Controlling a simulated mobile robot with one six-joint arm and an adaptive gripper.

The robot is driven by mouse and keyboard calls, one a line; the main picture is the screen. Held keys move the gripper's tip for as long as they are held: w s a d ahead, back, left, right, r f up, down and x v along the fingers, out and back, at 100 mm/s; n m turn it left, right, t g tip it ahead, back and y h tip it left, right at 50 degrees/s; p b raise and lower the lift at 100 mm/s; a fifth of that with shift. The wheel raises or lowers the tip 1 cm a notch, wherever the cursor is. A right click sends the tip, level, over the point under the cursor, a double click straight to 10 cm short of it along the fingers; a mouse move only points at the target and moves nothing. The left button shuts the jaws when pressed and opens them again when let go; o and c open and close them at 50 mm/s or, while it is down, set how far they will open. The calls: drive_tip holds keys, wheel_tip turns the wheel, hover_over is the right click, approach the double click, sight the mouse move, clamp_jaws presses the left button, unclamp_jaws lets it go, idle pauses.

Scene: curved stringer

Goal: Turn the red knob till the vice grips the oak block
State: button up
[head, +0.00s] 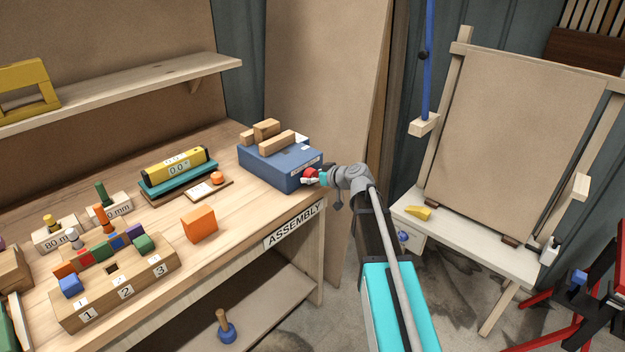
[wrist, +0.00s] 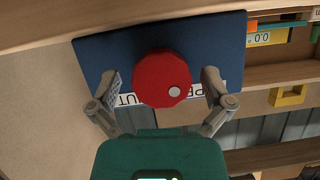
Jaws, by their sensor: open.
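The vice (head: 268,170) is a blue box on the right end of the bench, with light wooden pieces on top. A small wooden block (head: 266,127), seemingly the oak block, stands among longer wooden bars; I cannot tell whether they touch it. The red knob (head: 310,173) is on the vice's right-hand face. In the wrist view the red knob (wrist: 160,78) is round, with a pale dot at its lower right. My gripper (wrist: 160,76) is open, one finger on each side of the knob, with gaps visible. In the head view my gripper (head: 313,178) partly hides the knob.
An orange block (head: 199,224) and a yellow-and-teal gauge (head: 175,172) stand left of the vice. A numbered wooden rack (head: 118,285) with coloured pieces is at front left. Bench space in front of the vice is clear.

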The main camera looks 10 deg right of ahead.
drive_tip(key=shift+w+a+f, duration=0.1)
drive_tip(key=shift+w, duration=0.1)
drive_tip(key=shift+c, duration=0.3)
drive_tip(key=c, duration=1.1)
drive_tip(key=shift+o, duration=0.2)
drive_tip(key=shift+m, duration=0.3)
